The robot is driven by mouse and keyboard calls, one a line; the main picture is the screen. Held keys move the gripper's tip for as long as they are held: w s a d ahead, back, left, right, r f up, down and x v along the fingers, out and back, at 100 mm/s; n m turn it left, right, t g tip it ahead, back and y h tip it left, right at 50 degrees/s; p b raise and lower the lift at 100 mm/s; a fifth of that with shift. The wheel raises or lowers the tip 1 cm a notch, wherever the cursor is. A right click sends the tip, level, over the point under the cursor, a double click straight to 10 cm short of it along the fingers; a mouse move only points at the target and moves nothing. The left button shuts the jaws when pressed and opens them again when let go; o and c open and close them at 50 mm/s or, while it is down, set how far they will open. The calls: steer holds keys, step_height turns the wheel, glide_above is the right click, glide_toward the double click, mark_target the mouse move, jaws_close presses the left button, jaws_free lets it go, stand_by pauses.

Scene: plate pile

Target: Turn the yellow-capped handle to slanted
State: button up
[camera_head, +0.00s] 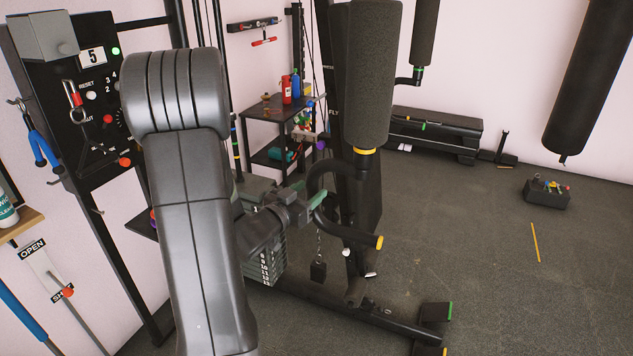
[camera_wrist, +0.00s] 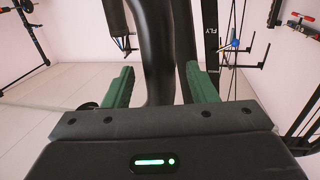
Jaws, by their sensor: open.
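The yellow-capped handle (camera_head: 362,238) is a bent black tube on the dark exercise machine. It curves down from under a thick padded roller, and its yellow-capped end points to the lower right. My gripper (camera_head: 311,195) is at the left side of the handle's bend. In the wrist view my gripper (camera_wrist: 160,85) is open, with one green finger on each side of a black curved tube (camera_wrist: 153,40). Gaps show between the tube and both fingers. The yellow cap is not visible in the wrist view, and my arm hides part of the machine in the head view.
A padded roller (camera_head: 366,75) hangs above the handle. A weight stack (camera_head: 268,258) stands left below my gripper. A small shelf (camera_head: 272,113) with bottles is behind. A control panel (camera_head: 92,95) is at left. Open floor (camera_head: 480,260) lies to the right.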

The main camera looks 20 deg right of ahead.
steer(key=shift+p+x, duration=0.35)
steer(key=shift+x, duration=1.65)
jaws_close()
